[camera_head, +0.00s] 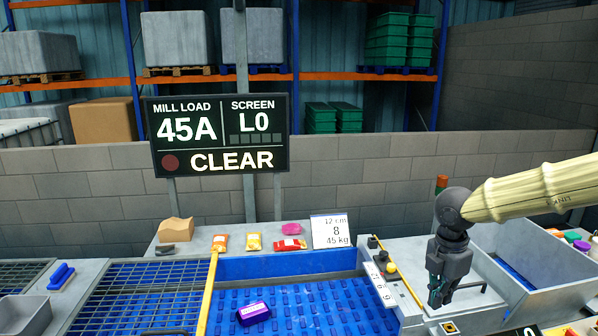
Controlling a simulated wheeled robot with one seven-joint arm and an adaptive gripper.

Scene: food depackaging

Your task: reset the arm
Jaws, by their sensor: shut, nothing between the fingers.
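My gripper (437,297) hangs at the right of the head view, pointing down, with its fingers together and empty. It is above a grey panel (459,309), between the blue belt and a grey bin. My arm comes in from the right edge in a beige sleeve. No held thing shows at the fingertips.
A purple pack (253,313) lies on the blue studded belt (290,300). Several small packs, such as a red one (290,245), lie on the back ledge beside a white sign (331,231). A control box (384,268) and a grey bin (545,262) flank my gripper. A display (221,134) reads CLEAR.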

